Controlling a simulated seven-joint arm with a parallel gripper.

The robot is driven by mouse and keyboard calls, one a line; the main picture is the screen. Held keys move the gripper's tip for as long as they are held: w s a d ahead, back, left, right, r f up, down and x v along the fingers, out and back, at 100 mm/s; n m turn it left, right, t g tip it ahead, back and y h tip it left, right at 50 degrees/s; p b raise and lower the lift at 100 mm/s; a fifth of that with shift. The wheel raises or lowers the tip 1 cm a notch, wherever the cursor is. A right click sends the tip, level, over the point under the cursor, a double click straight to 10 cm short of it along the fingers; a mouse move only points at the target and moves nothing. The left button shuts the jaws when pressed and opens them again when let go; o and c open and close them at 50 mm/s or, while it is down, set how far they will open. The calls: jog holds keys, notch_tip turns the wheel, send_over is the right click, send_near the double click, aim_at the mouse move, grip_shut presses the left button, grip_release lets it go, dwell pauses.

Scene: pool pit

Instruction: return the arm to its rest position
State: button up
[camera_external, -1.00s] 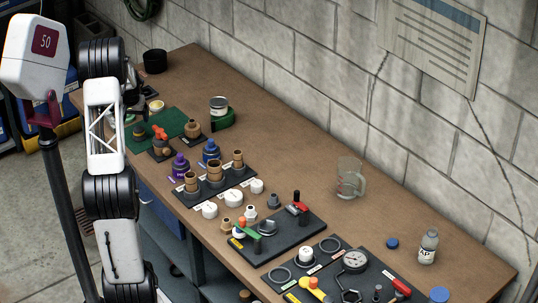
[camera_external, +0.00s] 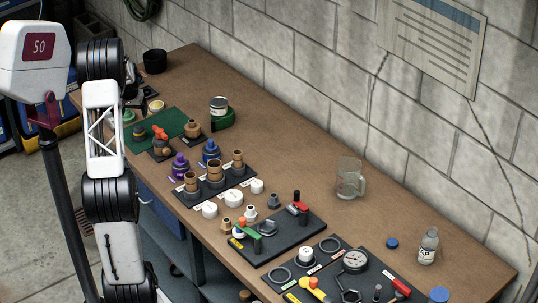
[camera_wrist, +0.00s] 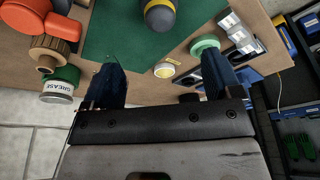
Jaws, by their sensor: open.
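My arm (camera_external: 101,130) stands at the left of the external view, beside the left end of the brown workbench (camera_external: 300,150). Its end is mostly hidden behind its own links there. In the wrist view my gripper (camera_wrist: 160,80) is open, with its two dark blue fingers spread apart and nothing held between them. A small cream-and-yellow roll (camera_wrist: 165,70) shows beyond the gap between the fingers, apart from them as far as I can tell.
A green mat (camera_external: 170,124) lies near the bench's left end. A glass mug (camera_external: 349,178) stands towards the wall. Bare bench lies around it.

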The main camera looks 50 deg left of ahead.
jog(key=w+d+r+m, duration=0.2)
jog(key=w+d+r, duration=0.25)
jog(key=r, duration=0.25)
jog(key=w+d+r+m, duration=0.2)
jog(key=w+d+r, duration=0.2)
jog(key=w+r, duration=0.25)
jog(key=d+r+m+h, duration=0.1)
jog(key=d+r, duration=0.2)
jog(key=d, duration=1.2)
jog(key=d+r+m, duration=0.2)
jog(key=d+r, duration=0.1)
jog(key=d, duration=1.3)
jog(key=s+d+f+m, duration=0.1)
jog(key=s+d+f, duration=0.2)
jog(key=s+d, duration=0.8)
jog(key=s+d+f+m+h, duration=0.1)
jog(key=s+d+f, duration=0.2)
jog(key=s+d, duration=0.8)
jog(key=d, duration=0.5)
jog(key=shift+s+d+f+h, duration=0.3)
jog(key=shift+f, duration=0.1)
